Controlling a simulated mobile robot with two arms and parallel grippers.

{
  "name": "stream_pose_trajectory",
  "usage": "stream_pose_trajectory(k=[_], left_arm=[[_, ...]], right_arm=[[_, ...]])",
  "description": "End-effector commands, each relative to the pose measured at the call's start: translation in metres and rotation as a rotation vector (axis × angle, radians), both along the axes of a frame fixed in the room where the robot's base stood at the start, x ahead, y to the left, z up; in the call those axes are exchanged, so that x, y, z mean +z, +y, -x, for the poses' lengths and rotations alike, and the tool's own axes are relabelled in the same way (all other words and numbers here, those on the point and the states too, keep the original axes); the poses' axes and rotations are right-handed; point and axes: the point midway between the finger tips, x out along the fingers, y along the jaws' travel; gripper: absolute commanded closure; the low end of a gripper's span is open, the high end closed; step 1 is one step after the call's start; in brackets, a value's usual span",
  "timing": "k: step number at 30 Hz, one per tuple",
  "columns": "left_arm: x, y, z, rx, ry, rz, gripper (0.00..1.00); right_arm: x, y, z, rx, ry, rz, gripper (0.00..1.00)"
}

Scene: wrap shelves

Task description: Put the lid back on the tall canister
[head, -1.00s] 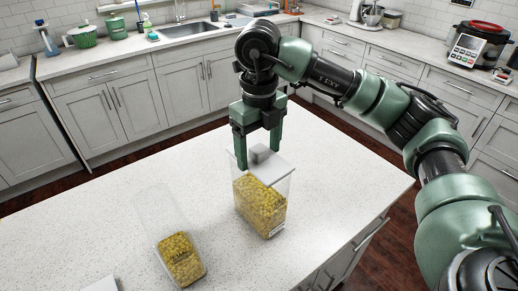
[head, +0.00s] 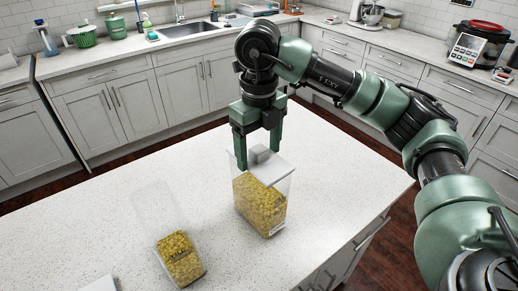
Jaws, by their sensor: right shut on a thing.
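A clear canister (head: 260,205) filled with yellow pasta stands upright on the white island counter. A pale grey lid (head: 277,172) with a block-shaped knob (head: 260,154) is at its top opening; I cannot tell whether it sits fully flush. My right gripper (head: 258,158) points down from above, its fingers on either side of the knob, shut on the lid. My left gripper is not in view.
The island counter (head: 100,225) is mostly clear around both canisters. A white flat object (head: 100,285) is cut off at the bottom edge. Behind, across the floor, are cabinets, a sink (head: 188,30) and a cooker (head: 478,45).

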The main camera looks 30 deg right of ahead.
Motion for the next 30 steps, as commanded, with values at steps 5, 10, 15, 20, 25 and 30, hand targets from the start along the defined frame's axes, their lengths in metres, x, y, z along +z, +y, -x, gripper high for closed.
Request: stream_pose_trajectory(k=[5,10,15,20,25,30], left_arm=[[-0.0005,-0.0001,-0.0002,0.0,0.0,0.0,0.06],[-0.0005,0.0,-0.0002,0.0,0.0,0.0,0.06],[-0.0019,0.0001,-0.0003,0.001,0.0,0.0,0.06],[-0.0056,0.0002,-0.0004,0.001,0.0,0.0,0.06],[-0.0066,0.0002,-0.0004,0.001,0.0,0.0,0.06],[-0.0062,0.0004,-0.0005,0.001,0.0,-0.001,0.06]], right_arm=[[-0.0003,0.0001,-0.0001,0.0,-0.001,0.0,0.76],[-0.0003,0.0001,-0.0001,0.0,-0.001,0.0,0.76],[-0.0017,0.0001,-0.0001,0.0,-0.001,0.0,0.76],[-0.005,0.0001,-0.0002,0.0,0.0,0.0,0.76],[-0.0056,0.0001,-0.0003,0.0,-0.001,0.0,0.76],[-0.0053,0.0002,-0.0003,0.0,-0.001,0.0,0.76]])
